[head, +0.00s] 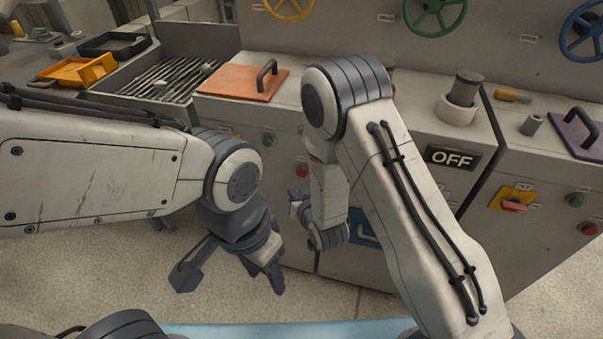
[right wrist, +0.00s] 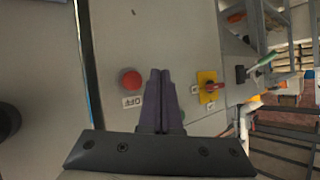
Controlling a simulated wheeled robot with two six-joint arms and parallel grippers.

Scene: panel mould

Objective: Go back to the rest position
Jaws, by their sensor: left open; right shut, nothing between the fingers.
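My left gripper (head: 275,276) hangs low at the centre of the head view, fingers pointing down, open and empty above the floor. My right gripper (head: 318,228) is further up, close to the front of the grey cabinet (head: 283,222); its fingertips are hard to make out there. In the right wrist view its two dark fingers (right wrist: 160,90) are shut together with nothing between them. They are in front of a grey panel (right wrist: 185,35), between a red button (right wrist: 131,80) and a yellow switch plate (right wrist: 209,86). I cannot tell whether they touch the panel.
An orange plate with a handle (head: 243,83) lies on the cabinet top. A grated trough (head: 176,78) and a yellow tray (head: 78,70) are at the back left. An OFF sign (head: 451,157) is right of my right arm. Open floor (head: 530,290) shows at the lower right.

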